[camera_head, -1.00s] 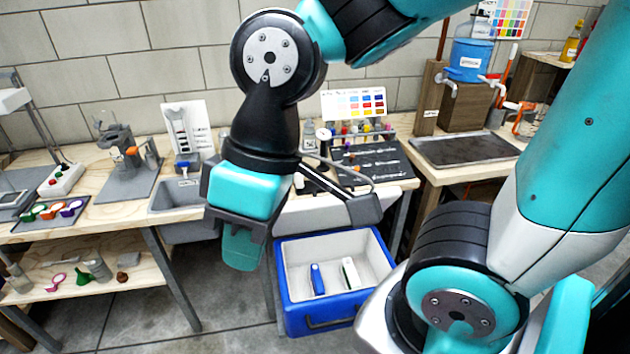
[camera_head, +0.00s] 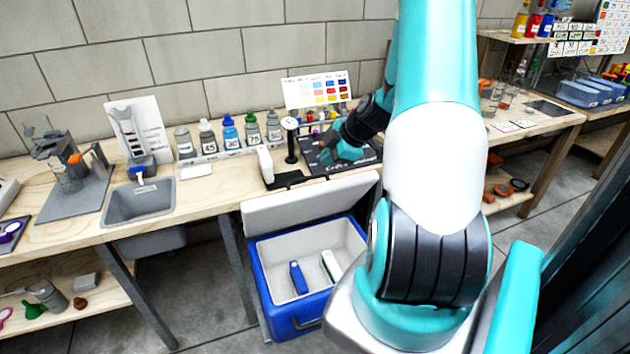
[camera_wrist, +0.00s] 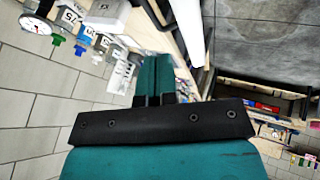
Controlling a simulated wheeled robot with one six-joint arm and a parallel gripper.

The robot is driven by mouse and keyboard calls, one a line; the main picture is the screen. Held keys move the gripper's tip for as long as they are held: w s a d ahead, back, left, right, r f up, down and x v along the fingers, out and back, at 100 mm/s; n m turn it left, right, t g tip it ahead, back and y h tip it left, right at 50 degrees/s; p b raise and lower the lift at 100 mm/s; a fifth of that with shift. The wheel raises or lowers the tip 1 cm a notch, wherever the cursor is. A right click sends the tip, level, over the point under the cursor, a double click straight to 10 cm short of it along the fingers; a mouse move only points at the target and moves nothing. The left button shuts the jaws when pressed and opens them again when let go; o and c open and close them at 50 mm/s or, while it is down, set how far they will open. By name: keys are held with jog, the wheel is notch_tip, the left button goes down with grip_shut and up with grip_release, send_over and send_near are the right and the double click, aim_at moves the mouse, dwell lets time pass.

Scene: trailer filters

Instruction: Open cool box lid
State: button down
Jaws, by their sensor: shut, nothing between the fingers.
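The blue cool box (camera_head: 283,318) stands on the floor by the bench's front edge. Its white lid (camera_head: 310,205) is raised at the back, leaning up against the bench side, and the white inside is open to view. A blue item (camera_head: 298,278) and a white and green item (camera_head: 330,265) lie in it. My gripper (camera_head: 338,152) is above the bench top, beyond the lid and apart from it. In the wrist view my teal fingers (camera_wrist: 154,75) are together and empty. My arm hides the box's right side.
Several labelled bottles (camera_head: 229,132), a black stand (camera_head: 290,140) and a dark mat (camera_head: 318,160) are on the bench near my gripper. A grey sink (camera_head: 140,203) is to the left. Clear floor (camera_head: 195,290) lies left of the box.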

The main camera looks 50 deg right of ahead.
aim_at(314, 177)
jog(key=shift+s+d+f, duration=0.3)
jog(key=shift+d+f, duration=0.2)
jog(key=shift+d, duration=0.1)
jog(key=shift+w+f, duration=0.1)
jog(key=shift+f, duration=0.15)
jog(key=p+x, duration=0.2)
jog(key=x, duration=0.7)
jog(key=shift+w+d+p, duration=0.1)
jog(key=shift+d+p, duration=0.05)
jog(key=shift+p, duration=0.15)
jog(key=shift+w, duration=0.1)
